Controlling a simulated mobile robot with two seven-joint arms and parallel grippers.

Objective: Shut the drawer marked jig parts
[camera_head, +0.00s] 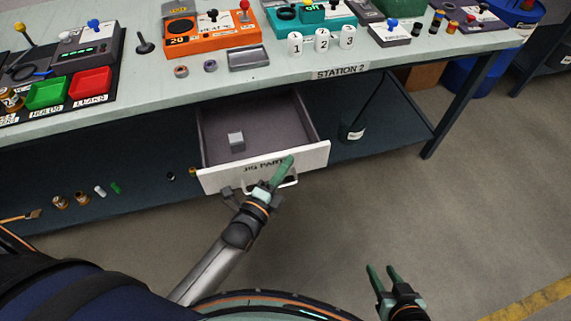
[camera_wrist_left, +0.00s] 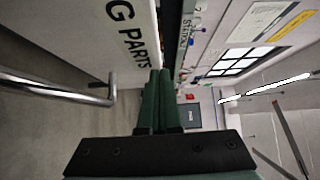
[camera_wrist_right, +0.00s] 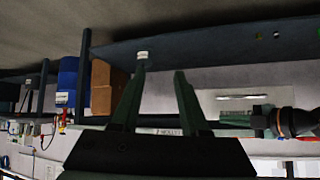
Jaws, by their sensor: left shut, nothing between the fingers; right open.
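The drawer marked jig parts (camera_head: 222,179) stands open under the bench in the head view, with a small grey block (camera_head: 236,141) inside. Its white front and lettering also show in the left wrist view (camera_wrist_left: 85,25). A metal bar handle (camera_wrist_left: 60,88) is on the front. My left gripper (camera_head: 283,170) is shut and empty, its green fingers at the right part of the drawer front. In the left wrist view its fingertips (camera_wrist_left: 159,75) are close beside the front; I cannot tell whether they touch. My right gripper (camera_head: 382,271) is open and empty above the floor, away from the drawer.
The bench top (camera_head: 135,88) above holds an orange device (camera_head: 212,36), a metal tray (camera_head: 249,58) and several other items. The dark lower shelf (camera_head: 140,160) has small loose parts on its left side. The floor (camera_head: 460,210) to the right is clear.

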